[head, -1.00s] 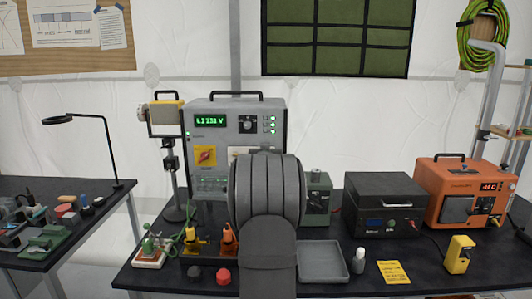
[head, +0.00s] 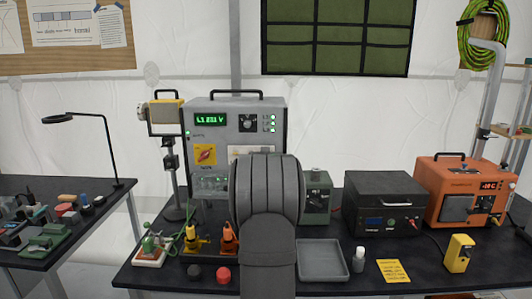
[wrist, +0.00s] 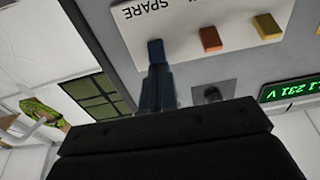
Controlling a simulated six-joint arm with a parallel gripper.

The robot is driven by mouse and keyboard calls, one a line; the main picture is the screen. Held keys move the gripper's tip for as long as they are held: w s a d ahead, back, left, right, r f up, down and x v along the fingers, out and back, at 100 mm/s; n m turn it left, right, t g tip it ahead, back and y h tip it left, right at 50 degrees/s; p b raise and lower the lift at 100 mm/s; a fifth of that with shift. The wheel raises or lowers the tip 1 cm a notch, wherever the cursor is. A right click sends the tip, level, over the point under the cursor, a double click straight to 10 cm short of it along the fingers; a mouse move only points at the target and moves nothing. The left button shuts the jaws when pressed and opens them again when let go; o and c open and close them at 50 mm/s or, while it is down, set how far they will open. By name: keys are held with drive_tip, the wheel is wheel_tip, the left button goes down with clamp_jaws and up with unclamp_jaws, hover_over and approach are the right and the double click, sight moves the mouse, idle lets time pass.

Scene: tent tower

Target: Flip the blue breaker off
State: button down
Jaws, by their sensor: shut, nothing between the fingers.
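The grey power cabinet (head: 218,110) with a green display stands on the bench in the head view. In the wrist view, upside down, its white breaker strip (wrist: 183,22) carries the blue breaker (wrist: 156,48) under the SPARE label, beside an orange and a yellow breaker. My gripper (wrist: 156,72) is shut, its narrow fingers pointing at the blue breaker. The fingertips overlap the breaker's near end; whether they touch it I cannot tell. In the head view my arm hides the gripper and the breakers.
The orange breaker (wrist: 210,38) and yellow breaker (wrist: 267,26) sit close beside the blue one. A dark knob (wrist: 212,93) and the green display (wrist: 290,90) are near. A grey tray (head: 322,262), a black box (head: 385,205) and an orange unit (head: 465,190) stand on the bench.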

drive_tip(key=shift+s+f+t, duration=0.1)
drive_tip(key=shift+f+t, duration=0.15)
drive_tip(key=shift+t, duration=0.15)
drive_tip(key=t, duration=0.1)
drive_tip(key=f+t, duration=0.1)
drive_tip(key=t, duration=0.1)
drive_tip(key=shift+s+f+t, duration=0.25)
drive_tip(key=shift+t, duration=0.05)
drive_tip(key=s+f, duration=0.7)
idle(0.4)
drive_tip(key=shift+r, duration=0.1)
